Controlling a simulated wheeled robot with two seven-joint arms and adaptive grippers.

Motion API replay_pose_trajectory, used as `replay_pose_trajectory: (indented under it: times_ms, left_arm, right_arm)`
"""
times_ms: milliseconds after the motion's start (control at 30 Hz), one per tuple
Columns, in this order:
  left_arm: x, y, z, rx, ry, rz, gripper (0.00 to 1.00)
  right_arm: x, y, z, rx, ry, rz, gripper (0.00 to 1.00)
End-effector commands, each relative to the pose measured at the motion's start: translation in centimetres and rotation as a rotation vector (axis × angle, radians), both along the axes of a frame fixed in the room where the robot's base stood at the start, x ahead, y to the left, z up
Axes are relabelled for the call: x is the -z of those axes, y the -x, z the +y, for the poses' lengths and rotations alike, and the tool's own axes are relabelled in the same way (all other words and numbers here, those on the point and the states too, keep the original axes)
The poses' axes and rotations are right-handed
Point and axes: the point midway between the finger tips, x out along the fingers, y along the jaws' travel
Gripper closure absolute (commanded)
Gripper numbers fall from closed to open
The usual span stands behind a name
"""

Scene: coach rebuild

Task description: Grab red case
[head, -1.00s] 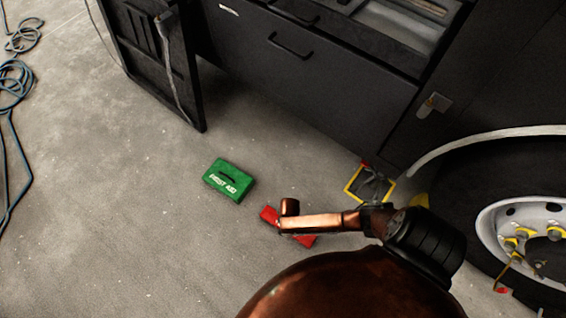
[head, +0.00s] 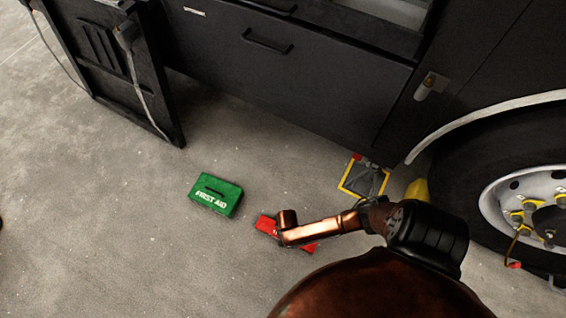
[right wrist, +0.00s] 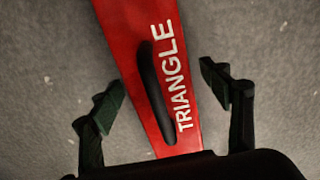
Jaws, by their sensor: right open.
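The red case (head: 267,224) lies on the floor, partly hidden by my copper right arm in the head view. In the right wrist view the case (right wrist: 128,25) fills the middle, with a black handle and white "TRIANGLE" lettering. My right gripper (right wrist: 165,97) is open, with one dark finger on each side of the case, near its handle. Floor shows between each finger and the case in the picture; the height of the fingers above the floor is unclear. The right fingers cannot be made out in the head view. My left gripper is not in view.
A green first aid box (head: 216,194) lies left of the red case. A yellow-framed item (head: 363,178) stands by the dark vehicle side (head: 300,75). A wheel (head: 530,205) is at the right, an open panel (head: 108,65) upper left.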

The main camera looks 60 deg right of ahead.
Motion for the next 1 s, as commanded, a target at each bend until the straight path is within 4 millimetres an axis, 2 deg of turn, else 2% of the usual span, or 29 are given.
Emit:
replay_pose_trajectory:
  times_ms: [333,1000]
  left_arm:
    - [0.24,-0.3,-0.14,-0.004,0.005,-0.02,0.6]
    - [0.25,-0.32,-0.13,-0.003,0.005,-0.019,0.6]
  right_arm:
    - [0.26,-0.08,-0.03,0.0,0.001,-0.001,0.29]
    - [0.3,0.0,-0.01,0.0,0.0,0.0,0.75]
